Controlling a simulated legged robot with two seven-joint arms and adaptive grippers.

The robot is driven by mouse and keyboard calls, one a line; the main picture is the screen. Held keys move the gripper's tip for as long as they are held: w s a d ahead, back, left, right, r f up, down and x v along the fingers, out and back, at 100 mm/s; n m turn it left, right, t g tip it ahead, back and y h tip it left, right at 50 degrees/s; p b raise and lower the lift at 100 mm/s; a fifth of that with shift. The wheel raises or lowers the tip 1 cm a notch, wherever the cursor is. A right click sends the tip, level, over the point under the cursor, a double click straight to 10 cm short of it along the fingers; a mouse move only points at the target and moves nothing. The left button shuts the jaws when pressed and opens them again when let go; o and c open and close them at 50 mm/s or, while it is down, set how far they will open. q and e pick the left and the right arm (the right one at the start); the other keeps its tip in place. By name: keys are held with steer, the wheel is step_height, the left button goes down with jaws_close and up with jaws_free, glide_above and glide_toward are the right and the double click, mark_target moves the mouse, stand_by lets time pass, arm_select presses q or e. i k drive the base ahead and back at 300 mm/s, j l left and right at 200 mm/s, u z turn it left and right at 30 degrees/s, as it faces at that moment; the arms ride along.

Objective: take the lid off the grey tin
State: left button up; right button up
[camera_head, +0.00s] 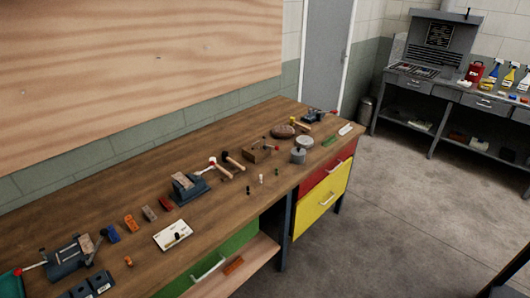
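A small grey round tin (298,156) stands on the wooden workbench (225,215), toward its far right end. Just behind it is a second, wider, low grey round thing (305,141). The two overlap in the picture, and I cannot tell whether they touch. The pieces are too small to tell whether the tin's lid is on. Neither of my grippers is in view.
Near the tin are a brown oval object (283,131), a wooden box (256,152) and a green bar (328,141). Vises, mallets and small blocks line the bench leftward. Red and yellow drawers (322,199) sit below. Open floor (400,215) lies right.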

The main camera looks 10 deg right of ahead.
mark_target(298, 151)
steer(key=i+l+u, duration=0.1)
steer(key=l+u, duration=0.15)
steer(key=u, duration=0.15)
steer(key=l+u, duration=0.2)
steer(key=u, duration=0.2)
steer(key=i+l+u, duration=0.1)
steer(key=l+u, duration=0.5)
steer(key=u, duration=0.25)
steer(key=l+u, duration=0.25)
steer(key=u, duration=0.15)
